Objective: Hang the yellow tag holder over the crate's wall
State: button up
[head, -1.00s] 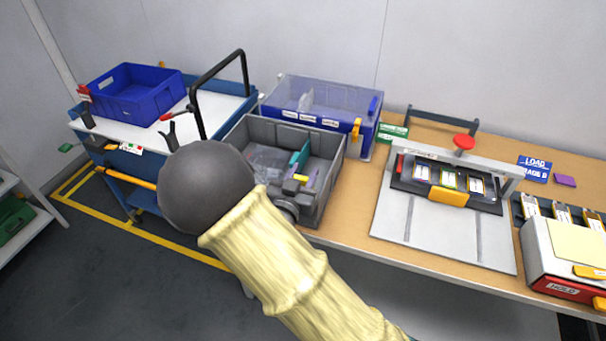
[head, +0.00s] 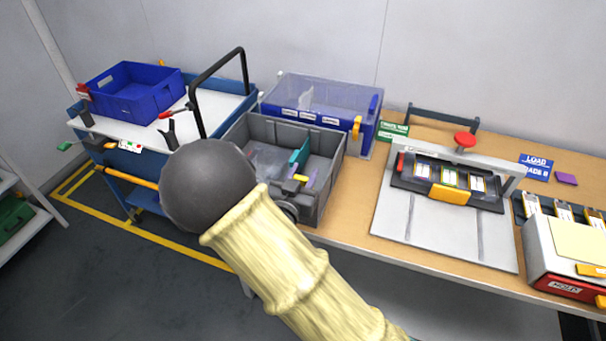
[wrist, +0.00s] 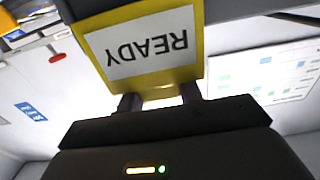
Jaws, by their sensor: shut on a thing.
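The yellow tag holder (wrist: 203,40), with a white card reading READY, fills the top middle of the wrist view; its lettering is upside down there. My gripper (wrist: 160,100) is shut on the holder's edge. In the head view my arm covers most of the gripper. A small yellow patch (head: 301,178) shows at the grey crate, but I cannot tell whether it is the holder. The open grey crate (head: 332,188) stands at the bench's left end, with a teal piece (head: 300,155) inside. Contact between holder and crate wall cannot be made out.
A clear-fronted blue bin (head: 345,128) stands behind the grey crate. A blue crate (head: 150,108) sits on the cart at left, beside a black handle (head: 218,62). A fixture with a red knob (head: 465,140) stands to the right. Bare bench lies between crate and fixture.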

jog(key=shift+f+b, duration=1.1)
jog(key=shift+f, duration=0.3)
jog(key=o, duration=1)
jog(key=shift+o, duration=0.2)
jog(key=shift+r, duration=0.1)
jog(key=shift+s, duration=0.1)
jog(key=b+v, duration=0.1)
jog(key=v, duration=1.6)
